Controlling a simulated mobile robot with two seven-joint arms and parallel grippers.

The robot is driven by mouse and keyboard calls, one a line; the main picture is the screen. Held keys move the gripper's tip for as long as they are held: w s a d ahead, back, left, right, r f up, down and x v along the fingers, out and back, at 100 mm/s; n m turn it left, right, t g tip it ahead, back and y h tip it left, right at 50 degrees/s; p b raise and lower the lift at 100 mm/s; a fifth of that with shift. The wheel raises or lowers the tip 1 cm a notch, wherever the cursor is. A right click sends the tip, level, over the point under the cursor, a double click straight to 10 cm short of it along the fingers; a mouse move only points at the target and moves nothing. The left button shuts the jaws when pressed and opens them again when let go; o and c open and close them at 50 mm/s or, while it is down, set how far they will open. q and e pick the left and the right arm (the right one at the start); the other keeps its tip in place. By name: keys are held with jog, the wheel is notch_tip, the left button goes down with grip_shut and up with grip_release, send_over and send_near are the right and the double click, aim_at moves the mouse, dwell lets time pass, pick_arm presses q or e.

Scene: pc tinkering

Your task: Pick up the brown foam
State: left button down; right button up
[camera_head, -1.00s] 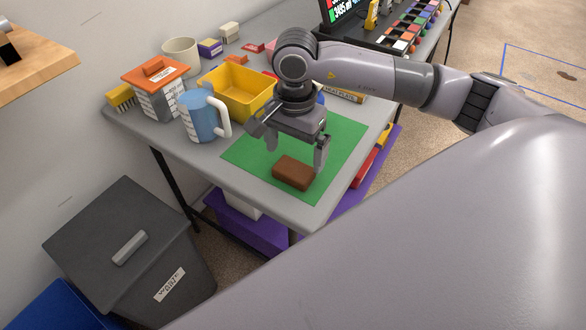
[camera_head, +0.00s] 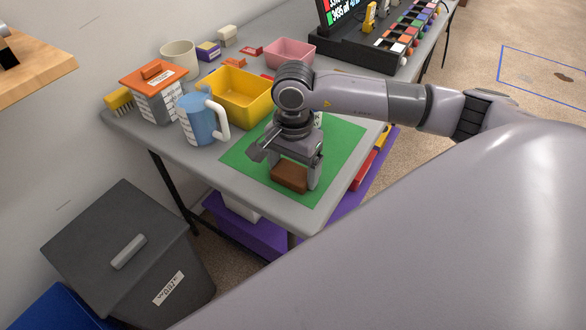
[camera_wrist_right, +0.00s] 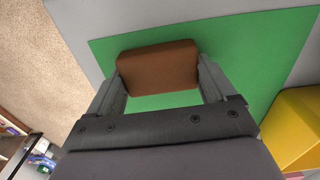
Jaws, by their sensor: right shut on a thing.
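The brown foam (camera_head: 289,177) is a small brown block on the green mat (camera_head: 341,140) near the table's front edge. My right gripper (camera_head: 295,175) reaches down over it, with a finger at each end of the block. In the right wrist view the foam (camera_wrist_right: 158,66) sits between the two fingers of the right gripper (camera_wrist_right: 160,80), which close on its ends. The foam looks to be on or very near the mat. My left gripper is not in view.
A blue pitcher (camera_head: 201,118), a yellow bin (camera_head: 241,92) and an orange-lidded container (camera_head: 155,92) stand left of and behind the mat. A pink bin (camera_head: 290,53) is farther back. A grey bin (camera_head: 130,250) stands on the floor at left.

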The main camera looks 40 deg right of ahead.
aim_at(294, 170)
notch_tip(294, 170, up, 20)
jog(key=p, duration=0.1)
jog(key=shift+p, duration=0.35)
